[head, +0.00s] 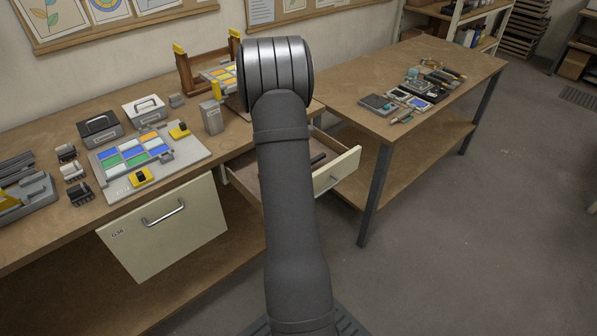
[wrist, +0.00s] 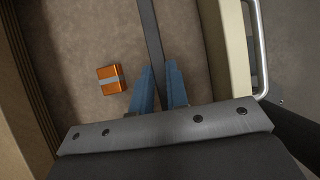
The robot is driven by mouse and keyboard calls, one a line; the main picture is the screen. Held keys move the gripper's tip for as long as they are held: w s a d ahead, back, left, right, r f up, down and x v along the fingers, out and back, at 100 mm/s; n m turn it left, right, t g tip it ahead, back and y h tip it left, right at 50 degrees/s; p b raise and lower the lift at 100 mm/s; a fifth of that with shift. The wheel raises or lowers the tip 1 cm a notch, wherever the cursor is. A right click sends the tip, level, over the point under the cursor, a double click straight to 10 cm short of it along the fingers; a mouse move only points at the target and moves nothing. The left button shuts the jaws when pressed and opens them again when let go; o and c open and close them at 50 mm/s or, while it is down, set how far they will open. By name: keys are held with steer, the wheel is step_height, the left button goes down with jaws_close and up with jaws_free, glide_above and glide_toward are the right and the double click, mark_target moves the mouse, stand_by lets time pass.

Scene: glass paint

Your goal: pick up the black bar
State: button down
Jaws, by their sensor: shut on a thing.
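The black bar (wrist: 151,35) is long, flat and dark. In the wrist view it runs from the top edge down between the two blue fingers of my gripper (wrist: 161,80). My gripper is shut on the bar, over the inside of an open drawer. The wrist view does not show clearly whether the bar touches the drawer floor. In the head view my arm hides the gripper; a short dark piece (head: 318,158) shows in the open drawer (head: 337,172), to the right of my arm.
An orange box with a grey band (wrist: 111,79) lies on the drawer floor, left of my fingers. The drawer front (wrist: 230,60) with its metal handle (wrist: 261,50) is close on the right. A board with coloured panes (head: 186,166) lies on the bench.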

steer(key=s+d+r, duration=0.5)
steer(key=d+r, duration=0.2)
steer(key=d, duration=0.3)
steer(key=shift+d+r, duration=0.25)
steer(key=shift+r, duration=0.05)
steer(key=shift+r, duration=0.1)
steer(key=shift+r, duration=1.4)
